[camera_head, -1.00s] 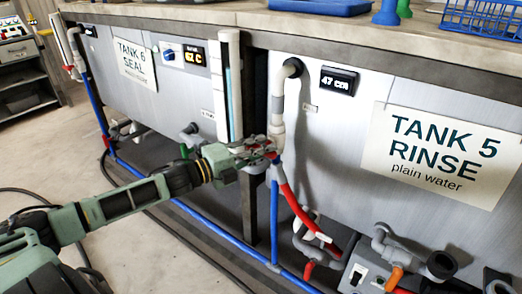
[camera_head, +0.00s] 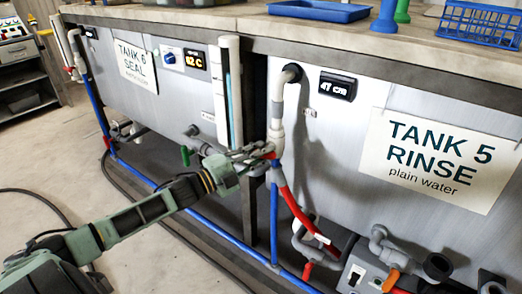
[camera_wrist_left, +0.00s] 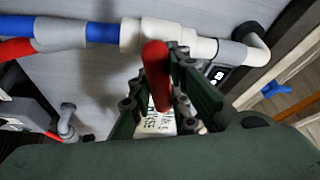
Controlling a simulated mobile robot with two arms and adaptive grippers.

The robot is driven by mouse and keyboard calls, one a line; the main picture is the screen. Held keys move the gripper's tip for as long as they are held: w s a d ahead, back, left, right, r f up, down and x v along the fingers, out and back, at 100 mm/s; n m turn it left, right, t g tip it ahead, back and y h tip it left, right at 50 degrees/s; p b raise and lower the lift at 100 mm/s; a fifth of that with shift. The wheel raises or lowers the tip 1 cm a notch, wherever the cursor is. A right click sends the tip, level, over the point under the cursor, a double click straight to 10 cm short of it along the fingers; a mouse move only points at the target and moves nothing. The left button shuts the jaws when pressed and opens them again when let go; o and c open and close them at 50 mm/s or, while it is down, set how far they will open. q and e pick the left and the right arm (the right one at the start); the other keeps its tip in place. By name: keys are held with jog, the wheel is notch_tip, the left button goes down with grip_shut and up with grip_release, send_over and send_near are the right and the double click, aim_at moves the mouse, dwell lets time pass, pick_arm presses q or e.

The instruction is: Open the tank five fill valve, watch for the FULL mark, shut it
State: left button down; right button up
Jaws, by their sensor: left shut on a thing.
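The tank five fill pipe (camera_head: 277,118) is a pale pipe that comes out of the tank wall and runs down to blue and red hoses. Its red valve handle (camera_head: 271,155) sits low on the pipe, and it also shows in the left wrist view (camera_wrist_left: 156,75). My left gripper (camera_head: 259,152) is shut on this handle, with its fingers on both sides of it. The level display (camera_head: 338,86) beside the pipe reads 47 cm. The TANK 5 RINSE sign (camera_head: 437,155) is to the right. I see no FULL mark. My right gripper is out of view.
Tank 6 stands to the left with its sign (camera_head: 134,62) and a 62 C display (camera_head: 194,60). A clear level tube (camera_head: 231,90) stands left of the pipe. Pipes, hoses and an orange-handled valve (camera_head: 391,280) are low at the front. The floor at left is mostly clear.

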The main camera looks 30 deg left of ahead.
pick_arm(q)
jog(key=n+p, duration=0.1)
jog(key=n, duration=0.1)
jog(key=n+t, duration=0.1)
jog(key=n, duration=0.1)
jog(key=shift+t+y+p, duration=0.3)
jog(key=shift+p, duration=0.05)
jog(key=n+t+y+p, duration=0.1)
jog(key=n, duration=0.2)
jog(key=n+y+p, duration=0.1)
jog(key=n, duration=0.2)
jog(key=shift+t, duration=0.4)
jog(key=n+y+p, duration=0.1)
jog(key=n, duration=0.2)
jog(key=n+t+y+p, duration=0.1)
jog(key=n+y, duration=0.1)
jog(key=n, duration=0.2)
jog(key=shift+n+p, duration=0.3)
jog(key=shift+p, duration=0.05)
jog(key=shift+f+n+y, duration=0.1)
jog(key=shift+n+y, duration=0.5)
jog(key=shift+n, duration=0.1)
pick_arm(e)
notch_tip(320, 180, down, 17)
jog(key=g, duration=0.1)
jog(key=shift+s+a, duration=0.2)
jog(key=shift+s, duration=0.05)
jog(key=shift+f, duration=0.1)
